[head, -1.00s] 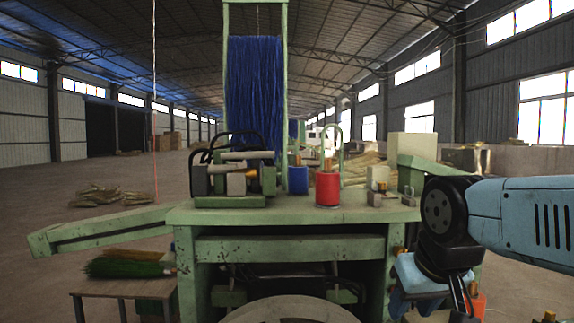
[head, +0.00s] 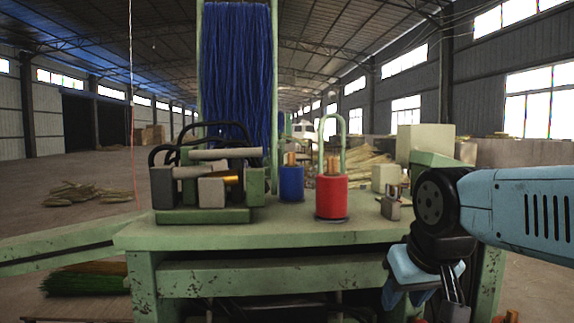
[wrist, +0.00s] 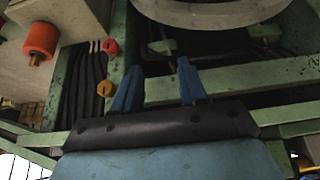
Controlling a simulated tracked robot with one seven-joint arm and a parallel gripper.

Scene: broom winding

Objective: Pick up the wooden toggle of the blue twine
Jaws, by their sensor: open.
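A blue spool of twine (head: 291,184) stands upright on the green machine table, left of a red spool (head: 331,197). A small brown, wood-coloured piece (head: 290,160) sticks up from the blue spool's top; I cannot tell for certain that it is the toggle. My gripper hangs low at the right front of the table in the head view, its fingertips not clearly seen there. In the wrist view my gripper (wrist: 159,65) has its two blue fingers apart and empty, over the machine's lower frame. Neither the blue spool nor its toggle can be made out there.
The green table (head: 260,235) carries a clamp block with black hoses (head: 215,185) at the left. Pale blocks (head: 386,177) stand right of the red spool. Blue strands (head: 238,90) hang behind. A green arm (head: 65,245) juts left. An orange spool (wrist: 41,38) shows in the wrist view.

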